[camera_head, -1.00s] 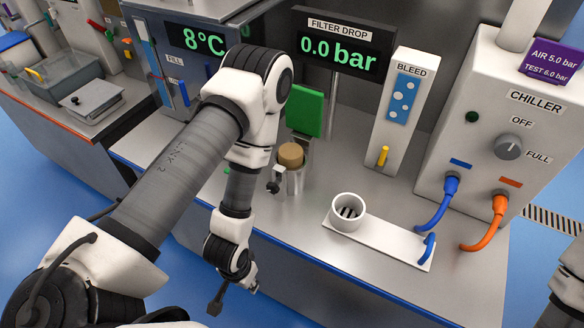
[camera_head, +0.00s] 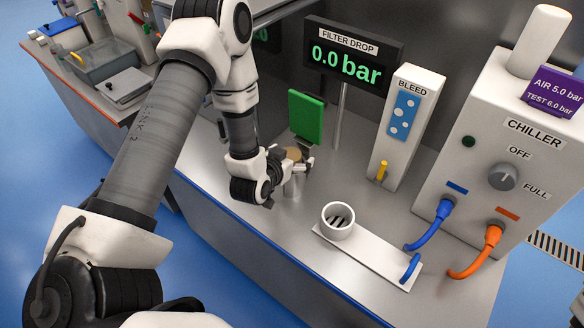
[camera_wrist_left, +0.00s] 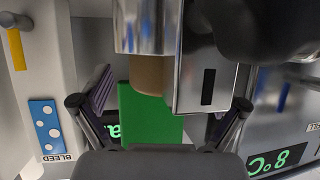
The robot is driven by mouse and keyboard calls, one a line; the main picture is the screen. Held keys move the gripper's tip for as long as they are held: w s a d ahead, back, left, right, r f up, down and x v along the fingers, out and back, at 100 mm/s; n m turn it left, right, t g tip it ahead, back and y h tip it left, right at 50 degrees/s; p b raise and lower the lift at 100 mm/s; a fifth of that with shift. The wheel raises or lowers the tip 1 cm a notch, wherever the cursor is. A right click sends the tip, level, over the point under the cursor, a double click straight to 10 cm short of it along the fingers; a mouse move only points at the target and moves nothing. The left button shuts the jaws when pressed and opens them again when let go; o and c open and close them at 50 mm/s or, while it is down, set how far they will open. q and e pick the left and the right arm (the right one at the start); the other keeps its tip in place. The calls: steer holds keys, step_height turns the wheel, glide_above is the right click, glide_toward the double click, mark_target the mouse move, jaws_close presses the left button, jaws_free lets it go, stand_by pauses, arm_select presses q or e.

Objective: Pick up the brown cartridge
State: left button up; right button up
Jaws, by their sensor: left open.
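The brown cartridge (camera_head: 294,153) stands upright in a shiny metal holder (camera_head: 291,186) in front of a green panel (camera_head: 306,117). Only its top shows in the head view, partly hidden by my gripper. In the left wrist view the cartridge (camera_wrist_left: 148,76) shows as a brown band between the metal holder (camera_wrist_left: 145,25) and the green panel (camera_wrist_left: 150,115). My left gripper (camera_head: 291,166) is open at the cartridge, with one finger on each side in the wrist view (camera_wrist_left: 160,104). I cannot tell whether the fingers touch it. My right gripper is out of view.
A FILTER DROP display (camera_head: 352,55) stands behind. The BLEED box (camera_head: 407,125) with a yellow lever is to the right. A white plate (camera_head: 370,258) with a slotted cup (camera_head: 338,220) lies in front. The CHILLER (camera_head: 500,150) with blue and orange hoses stands far right.

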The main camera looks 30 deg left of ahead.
arm_select(q)
steer(key=shift+a+f, duration=0.25)
steer(key=shift+a, duration=0.05)
steer(key=shift+c, duration=0.3)
steer(key=shift+s+r, duration=0.1)
steer(key=shift+r, duration=0.05)
steer(key=c, duration=1.1)
steer(key=shift+d, duration=0.1)
steer(key=c, duration=0.6)
jaws_close()
step_height(320, 180, up, 18)
steer(key=b, duration=0.1)
